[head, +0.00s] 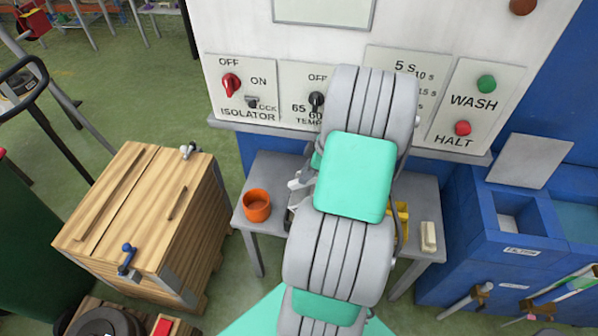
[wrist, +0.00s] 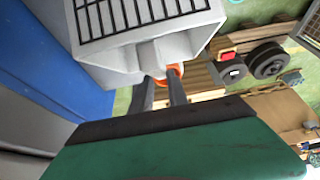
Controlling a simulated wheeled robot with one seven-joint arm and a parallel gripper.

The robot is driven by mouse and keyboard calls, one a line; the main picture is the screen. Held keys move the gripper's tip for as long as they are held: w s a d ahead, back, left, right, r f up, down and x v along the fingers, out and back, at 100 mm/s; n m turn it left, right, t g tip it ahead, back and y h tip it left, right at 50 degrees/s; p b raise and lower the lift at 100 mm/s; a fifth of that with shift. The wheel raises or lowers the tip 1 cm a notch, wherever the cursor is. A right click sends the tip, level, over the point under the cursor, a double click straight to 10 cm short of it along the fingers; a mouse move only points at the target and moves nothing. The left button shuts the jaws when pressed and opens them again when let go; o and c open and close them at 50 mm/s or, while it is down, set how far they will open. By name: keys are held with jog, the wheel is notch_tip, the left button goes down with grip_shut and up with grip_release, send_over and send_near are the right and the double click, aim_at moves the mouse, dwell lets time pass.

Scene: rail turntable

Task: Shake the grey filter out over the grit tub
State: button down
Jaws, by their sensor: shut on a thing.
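The grey filter (wrist: 145,55), a pale box with a black grille on its face, fills the top of the wrist view. My gripper (wrist: 163,82) is shut on the filter's short handle. In the head view my arm covers most of the gripper and filter. An orange round tub (head: 257,206), apparently the grit tub, stands on the left of a small grey table. A bit of orange (wrist: 176,70) shows behind the handle in the wrist view. I cannot tell whether the filter is directly over the tub.
The grey table (head: 258,172) also bears a yellow item (head: 401,222) and a pale block (head: 428,237). A white control panel (head: 260,40) with knobs rises behind it. A wooden crate (head: 130,215) stands left, and a blue unit (head: 480,235) with a labelled slot stands right.

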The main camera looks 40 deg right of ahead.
jog(key=s+d+t+y+b, duration=0.1)
jog(key=t, duration=0.1)
jog(key=s+d+t+y, duration=0.1)
jog(key=shift+s+f+t+y+b, duration=0.15)
jog(key=shift+s+t+y+b, duration=0.15)
jog(key=shift+t+y+b, duration=0.1)
jog(key=shift+s+d+t+y, duration=0.5)
jog(key=shift+t+y, duration=0.1)
jog(key=shift+t, duration=0.2)
jog(key=shift+s+d+r+t+y+b, duration=0.1)
jog(key=shift+s+r+t+y+b, duration=0.15)
jog(key=shift+r+t+y+b, duration=0.2)
jog(key=shift+w+d+r, duration=0.1)
jog(key=shift+w+d, duration=0.1)
jog(key=shift+w, duration=0.05)
jog(key=w+a+m+t+h, duration=0.1)
jog(key=w+a+m+h, duration=0.1)
jog(key=w+a, duration=0.75)
jog(key=w+a+r+n+g+y, duration=0.1)
jog(key=w+a+r+n+y, duration=0.1)
jog(key=a, duration=0.8)
jog(key=w+a+r+n+g+y, duration=0.2)
jog(key=w+a+n, duration=0.1)
jog(key=a, duration=0.8)
jog(key=shift+a+n, duration=0.3)
jog(key=shift+g+y, duration=0.25)
